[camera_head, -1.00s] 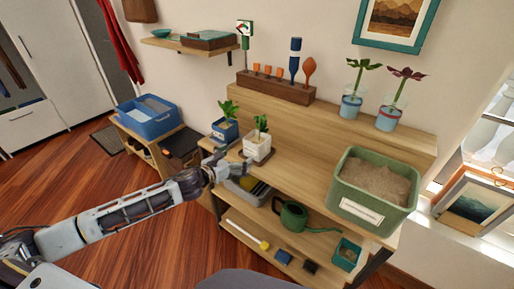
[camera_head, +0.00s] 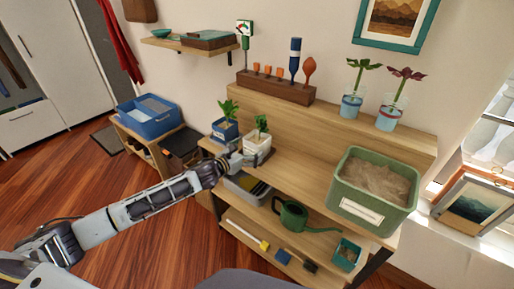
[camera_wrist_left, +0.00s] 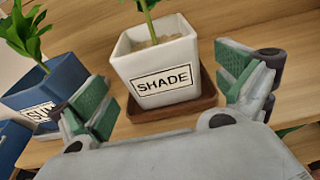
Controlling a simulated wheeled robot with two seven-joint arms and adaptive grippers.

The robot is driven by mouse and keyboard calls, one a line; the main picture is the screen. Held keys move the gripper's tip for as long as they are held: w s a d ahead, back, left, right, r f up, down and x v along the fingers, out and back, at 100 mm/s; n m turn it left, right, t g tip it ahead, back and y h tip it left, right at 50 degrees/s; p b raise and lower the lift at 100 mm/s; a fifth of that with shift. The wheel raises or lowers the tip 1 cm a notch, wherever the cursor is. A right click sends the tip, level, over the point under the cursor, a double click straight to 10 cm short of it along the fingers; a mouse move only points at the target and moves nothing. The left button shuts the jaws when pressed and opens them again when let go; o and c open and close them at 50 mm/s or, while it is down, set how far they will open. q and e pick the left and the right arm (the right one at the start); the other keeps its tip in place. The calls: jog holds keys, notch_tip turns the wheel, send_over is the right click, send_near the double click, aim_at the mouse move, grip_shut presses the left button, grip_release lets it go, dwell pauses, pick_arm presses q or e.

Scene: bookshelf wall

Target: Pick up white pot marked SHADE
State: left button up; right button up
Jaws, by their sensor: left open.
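The white pot marked SHADE (camera_wrist_left: 160,75) stands upright on a brown wooden saucer (camera_wrist_left: 172,112), with a green plant in it. In the head view the white pot (camera_head: 257,147) is on the bench's upper board. My left gripper (camera_head: 236,158) is in front of the pot. In the left wrist view its green-padded fingers (camera_wrist_left: 165,95) are spread, one on each side of the pot, with gaps visible. The pot is not held. The right gripper does not show.
A blue pot (camera_head: 225,130) with a plant, label partly hidden, stands close on the left. A green soil bin (camera_head: 374,205) is at the right. A green watering can (camera_head: 293,215) is below. The board right of the pot is clear.

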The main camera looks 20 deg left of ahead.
aim_at(257, 143)
pick_arm(q)
jog(key=shift+w+d+f, duration=0.1)
jog(key=shift+w+d, duration=0.15)
jog(key=shift+w, duration=0.25)
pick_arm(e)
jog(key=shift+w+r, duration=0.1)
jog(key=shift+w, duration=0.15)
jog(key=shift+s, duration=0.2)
pick_arm(q)
jog(key=shift+w, duration=0.2)
jog(key=shift+x, duration=2.3)
jog(key=shift+w+f, duration=0.1)
jog(key=shift+f, duration=0.05)
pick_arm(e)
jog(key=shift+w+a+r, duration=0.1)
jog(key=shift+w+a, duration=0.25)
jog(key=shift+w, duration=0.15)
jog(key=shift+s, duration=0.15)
